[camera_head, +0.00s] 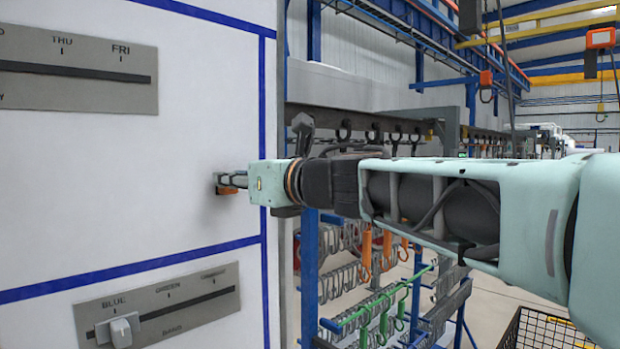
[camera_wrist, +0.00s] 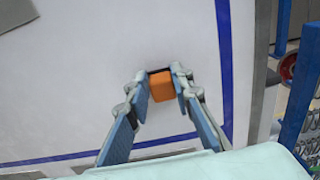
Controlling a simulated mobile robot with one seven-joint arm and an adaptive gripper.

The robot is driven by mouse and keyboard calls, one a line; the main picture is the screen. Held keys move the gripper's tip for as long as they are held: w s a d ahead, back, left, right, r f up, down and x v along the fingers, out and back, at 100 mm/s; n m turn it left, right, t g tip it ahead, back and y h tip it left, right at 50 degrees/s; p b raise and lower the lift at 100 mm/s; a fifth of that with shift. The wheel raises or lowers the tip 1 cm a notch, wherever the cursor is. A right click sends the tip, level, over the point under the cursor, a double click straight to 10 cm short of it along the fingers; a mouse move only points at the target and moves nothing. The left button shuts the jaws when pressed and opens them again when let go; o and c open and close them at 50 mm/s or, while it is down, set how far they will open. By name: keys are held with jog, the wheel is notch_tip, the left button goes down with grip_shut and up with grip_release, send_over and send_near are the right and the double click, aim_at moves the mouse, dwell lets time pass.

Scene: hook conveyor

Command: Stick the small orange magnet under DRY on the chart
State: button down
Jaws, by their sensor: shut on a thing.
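The small orange magnet (camera_wrist: 162,86) is between the fingertips of my gripper (camera_wrist: 160,76) in the wrist view, and the fingers are shut on it. In the head view a sliver of the magnet (camera_head: 227,191) shows below my gripper (camera_head: 222,183), right at or very near the white board (camera_head: 150,200). I cannot tell whether it touches the board. The spot is inside the blue-lined area, left of the vertical blue line. No DRY label is readable in either view.
A grey slider panel (camera_head: 80,80) marked THU and FRI is at the upper left. Another panel (camera_head: 165,308) marked BLUE and GREEN, with a pale knob (camera_head: 118,330), is at the lower left. Racks of hooks (camera_head: 385,310) stand right of the board; a wire basket (camera_head: 545,330) is at lower right.

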jog(key=c, duration=2.4)
grip_release()
jog(key=c, duration=0.3)
jog(key=shift+d, duration=0.1)
jog(key=v, duration=0.6)
jog(key=shift+s+d, duration=0.25)
jog(key=shift+s, duration=0.1)
jog(key=shift+f, duration=0.1)
jog(key=shift+s+a, duration=0.1)
